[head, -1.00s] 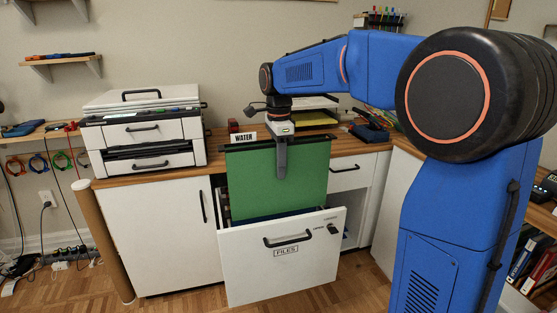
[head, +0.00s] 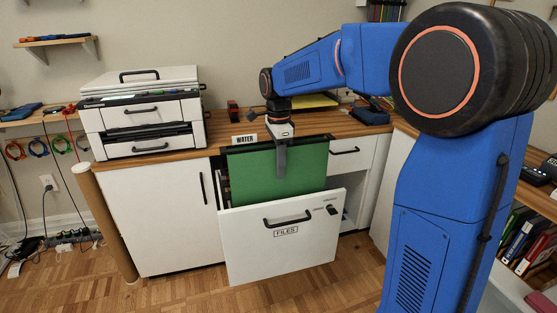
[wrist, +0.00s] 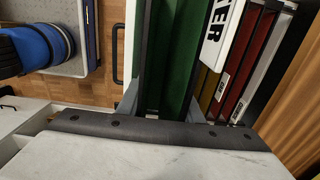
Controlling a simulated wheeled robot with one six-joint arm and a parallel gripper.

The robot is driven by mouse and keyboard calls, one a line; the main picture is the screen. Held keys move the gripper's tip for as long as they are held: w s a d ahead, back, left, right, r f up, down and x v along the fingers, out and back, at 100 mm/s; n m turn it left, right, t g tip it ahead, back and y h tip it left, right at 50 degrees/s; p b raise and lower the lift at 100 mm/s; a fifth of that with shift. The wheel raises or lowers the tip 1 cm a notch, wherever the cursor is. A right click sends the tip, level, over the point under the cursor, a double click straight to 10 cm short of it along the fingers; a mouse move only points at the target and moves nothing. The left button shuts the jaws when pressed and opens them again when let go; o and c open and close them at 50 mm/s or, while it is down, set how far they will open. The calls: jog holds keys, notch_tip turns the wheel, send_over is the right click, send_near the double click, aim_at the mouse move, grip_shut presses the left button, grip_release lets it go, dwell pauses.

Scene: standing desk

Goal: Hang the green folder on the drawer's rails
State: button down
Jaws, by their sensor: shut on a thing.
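The green folder (head: 258,175) hangs upright from my gripper (head: 281,160), which is shut on its top edge. Its lower part is inside the open files drawer (head: 255,248), hidden behind the white drawer front. Its top stands above the drawer front. In the wrist view the green folder (wrist: 176,50) lies between the gripper's fingers, beside other hanging folders. I cannot tell whether its hooks touch the rails.
Red and yellow folders (wrist: 236,70) with a white WATER tab (wrist: 222,30) hang in the drawer. A printer (head: 145,115) stands on the wooden desktop to the left. A yellow sheet (head: 315,100) lies behind the arm. Floor before the drawer is clear.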

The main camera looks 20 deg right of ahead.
notch_tip(320, 180, down, 20)
jog(key=shift+s+f, duration=0.25)
jog(key=shift+s, duration=0.05)
dwell(2.3)
dwell(0.5)
jog(key=c, duration=1.2)
grip_release()
jog(key=r, duration=1.9)
jog(key=shift+w+r, duration=0.1)
jog(key=shift+w, duration=0.1)
